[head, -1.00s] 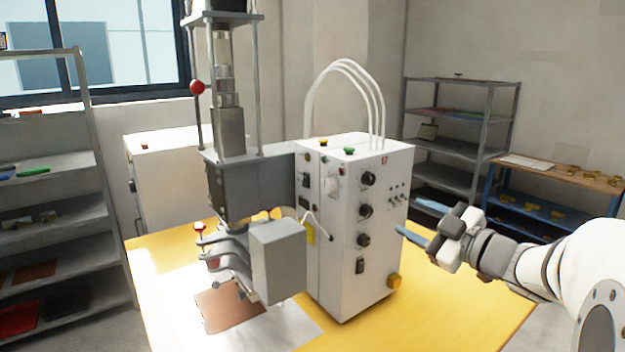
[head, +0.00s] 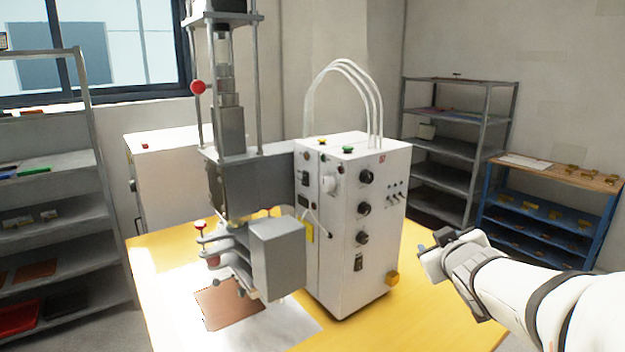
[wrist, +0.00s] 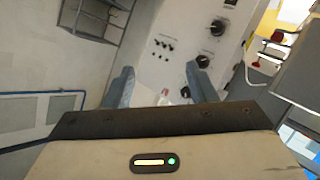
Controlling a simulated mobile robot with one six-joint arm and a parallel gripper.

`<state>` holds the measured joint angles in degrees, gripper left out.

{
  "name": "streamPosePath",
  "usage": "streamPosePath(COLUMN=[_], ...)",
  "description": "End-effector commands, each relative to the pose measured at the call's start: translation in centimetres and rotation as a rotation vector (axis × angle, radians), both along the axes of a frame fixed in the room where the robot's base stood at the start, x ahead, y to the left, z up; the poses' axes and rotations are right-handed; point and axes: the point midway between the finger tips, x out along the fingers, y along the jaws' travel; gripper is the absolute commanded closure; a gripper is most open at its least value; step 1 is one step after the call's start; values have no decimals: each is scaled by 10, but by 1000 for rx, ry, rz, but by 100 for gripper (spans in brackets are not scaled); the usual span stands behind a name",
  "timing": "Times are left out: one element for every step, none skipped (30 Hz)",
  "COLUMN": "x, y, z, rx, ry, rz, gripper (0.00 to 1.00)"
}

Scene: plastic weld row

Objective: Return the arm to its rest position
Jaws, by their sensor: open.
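My gripper (head: 436,256) is at the right of the head view, beside the right side of the white control box (head: 350,235). It is empty and raised over the right part of the yellow table. Its fingertips are hidden in the head view. In the wrist view my gripper (wrist: 161,82) shows two blue fingers spread apart with nothing held between them. The control box's panel (wrist: 180,45) with black knobs shows beyond the fingers.
The grey press (head: 240,185) stands left of the control box, over a brown sheet (head: 228,303) on the yellow table (head: 440,325). A grey shelf (head: 445,150) and a blue rack (head: 545,213) stand behind at right. Another shelf (head: 50,165) is at left.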

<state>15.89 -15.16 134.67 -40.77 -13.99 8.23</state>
Motion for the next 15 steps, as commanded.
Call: streamPosePath(x=[-12, -20, -32, -42, -53, -68, -80, -92, -109, -121, -133, -149, -160, -170, -181], y=[3, 3, 5, 7, 10, 16, 21, 26, 35, 42, 49, 57, 64, 70, 77], z=[-11, -20, -32, -40, -49, -62, -71, -79, -90, -98, -104, -112, -117, -120, -124], rx=[30, 49, 78, 99, 121, 153, 178, 201, 234, 256, 278, 303, 320, 335, 354], ry=[62, 108, 171, 219, 269, 340, 394, 450, 523, 578, 631, 697, 743, 785, 834], rz=[-52, -86, -127, -155, -184, -214, -234, -250, -267, -277, -283, -290, -292, -292, -291], gripper=[49, 49, 49, 49, 49, 49, 49, 49, 49, 49, 49, 49, 49, 49, 49])
